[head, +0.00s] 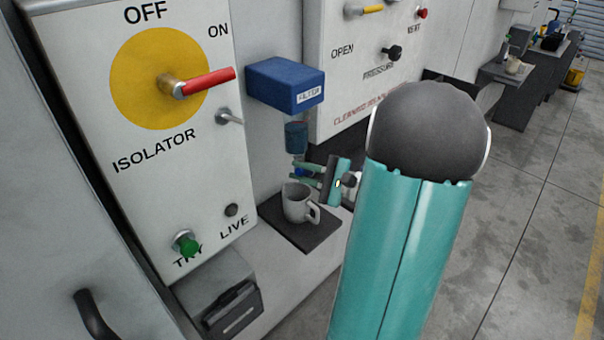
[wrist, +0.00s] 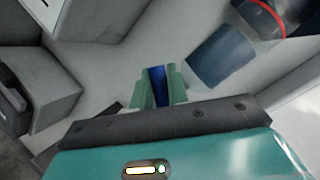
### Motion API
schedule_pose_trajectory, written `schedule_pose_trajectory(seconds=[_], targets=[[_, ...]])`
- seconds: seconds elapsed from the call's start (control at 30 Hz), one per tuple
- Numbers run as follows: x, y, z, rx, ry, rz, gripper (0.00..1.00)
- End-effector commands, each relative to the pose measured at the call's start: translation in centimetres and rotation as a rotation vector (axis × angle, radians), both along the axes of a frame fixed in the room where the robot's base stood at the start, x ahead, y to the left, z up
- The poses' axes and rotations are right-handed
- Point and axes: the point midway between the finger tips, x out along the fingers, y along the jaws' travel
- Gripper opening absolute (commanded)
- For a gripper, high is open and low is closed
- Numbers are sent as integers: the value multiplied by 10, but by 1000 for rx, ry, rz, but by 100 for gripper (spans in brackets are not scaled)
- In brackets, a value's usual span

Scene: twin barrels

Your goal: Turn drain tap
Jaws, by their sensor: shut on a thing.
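The blue filter box (head: 285,85) is fixed to the wall, and a dark blue bowl (head: 296,138) hangs below it. The bowl also shows in the wrist view (wrist: 221,57). My gripper (head: 304,173) is just under the bowl. In the wrist view, my gripper (wrist: 158,86) has its two green fingers closed on a small blue tap handle (wrist: 157,84). The fingers hide most of the tap. A grey mug (head: 296,201) stands upright below on a dark mat (head: 300,238).
The isolator panel (head: 138,160) stands at the left, with a red handle (head: 208,82) and a green button (head: 186,243). A grey box (head: 215,290) is below it. The pressure panel (head: 345,70) is behind. Open floor lies to the right.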

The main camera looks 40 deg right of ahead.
Motion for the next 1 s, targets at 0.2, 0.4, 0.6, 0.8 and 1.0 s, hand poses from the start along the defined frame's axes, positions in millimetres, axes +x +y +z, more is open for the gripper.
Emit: schedule_pose_trajectory(seconds=[0.2,0.4,0.6,0.8,1.0], targets=[[0,-3,1,70,3,-4,0],[-1,-3,2,89,3,-5,0],[-1,-3,2,89,3,-5,0],[-1,-3,2,88,3,-5,38],[0,-3,3,88,0,-4,38]])
